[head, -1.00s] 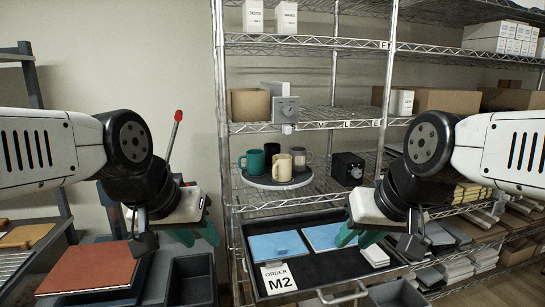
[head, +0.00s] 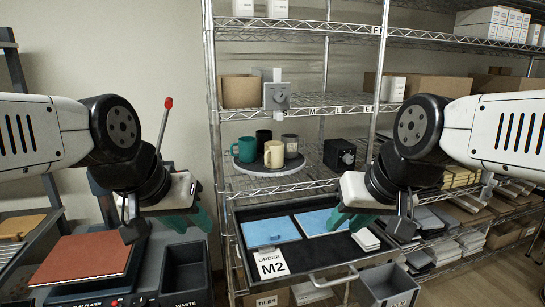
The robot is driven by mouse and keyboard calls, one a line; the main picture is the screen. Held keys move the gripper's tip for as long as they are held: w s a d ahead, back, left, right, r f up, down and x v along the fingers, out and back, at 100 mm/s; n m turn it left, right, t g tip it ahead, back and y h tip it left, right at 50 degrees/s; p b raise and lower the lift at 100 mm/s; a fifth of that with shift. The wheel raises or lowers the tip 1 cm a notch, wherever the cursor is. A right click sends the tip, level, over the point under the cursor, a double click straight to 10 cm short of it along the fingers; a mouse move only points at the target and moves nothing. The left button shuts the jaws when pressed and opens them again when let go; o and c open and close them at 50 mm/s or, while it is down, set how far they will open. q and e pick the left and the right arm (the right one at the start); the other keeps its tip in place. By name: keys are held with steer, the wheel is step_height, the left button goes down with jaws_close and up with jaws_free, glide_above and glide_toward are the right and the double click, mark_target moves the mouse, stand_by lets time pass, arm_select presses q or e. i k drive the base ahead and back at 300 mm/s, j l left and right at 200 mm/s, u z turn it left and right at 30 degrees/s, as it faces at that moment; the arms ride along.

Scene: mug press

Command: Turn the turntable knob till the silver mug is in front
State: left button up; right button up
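The round turntable (head: 262,168) stands on the middle shelf with several mugs. The cream mug (head: 274,155) is at the front, the silver-grey mug (head: 291,147) at the right, the teal mug (head: 244,150) at the left and the black mug (head: 263,136) at the back. A black box (head: 338,153) with a dial-like knob (head: 347,157) sits right of the turntable. My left gripper (head: 189,220) is left of the shelf, its green fingers apart and empty. My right gripper (head: 350,220) is in front of and below the black box, fingers apart, touching nothing visible.
A grey unit (head: 277,96) with its own dial hangs above the turntable. Below is an open drawer (head: 316,262) with blue pads and an "ORDER M2" card (head: 271,264). Shelf posts (head: 378,75) stand either side. A waste bin (head: 186,272) is at lower left.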

mark_target(347, 158)
steer(key=i+l+z, duration=0.1)
steer(key=z, duration=0.25)
steer(key=i+z, duration=0.35)
steer(key=k, duration=0.1)
